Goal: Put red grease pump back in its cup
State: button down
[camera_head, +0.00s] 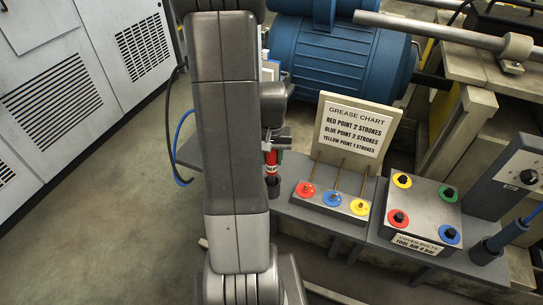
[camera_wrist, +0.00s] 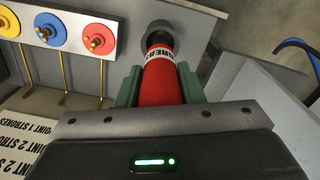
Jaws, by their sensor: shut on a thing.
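The red grease pump (camera_head: 271,160) is upright in the head view, with a white lettered band near its lower end. In the wrist view the red pump (camera_wrist: 162,82) lies between the green pads of my gripper (camera_wrist: 160,88), which is shut on it. My gripper (camera_head: 273,138) is partly hidden by my arm in the head view. A dark round cup (camera_head: 273,187) is directly below the pump, and it shows at the pump's far end in the wrist view (camera_wrist: 157,36). I cannot tell whether the pump's tip is inside the cup or just above it.
Right of the cup stands a grease block with red, blue and yellow points (camera_head: 332,198) and a grease chart (camera_head: 352,131) behind. Further right is a cover bolts box (camera_head: 421,213). A blue motor (camera_head: 340,55) is behind. Open floor (camera_head: 110,220) lies left.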

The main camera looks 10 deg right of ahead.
aim_at(272, 166)
jog(key=shift+f+b, duration=1.65)
jog(key=shift+f, duration=0.45)
jog(key=c, duration=0.9)
grip_release()
notch_tip(272, 166, up, 14)
jog(key=shift+f, duration=0.1)
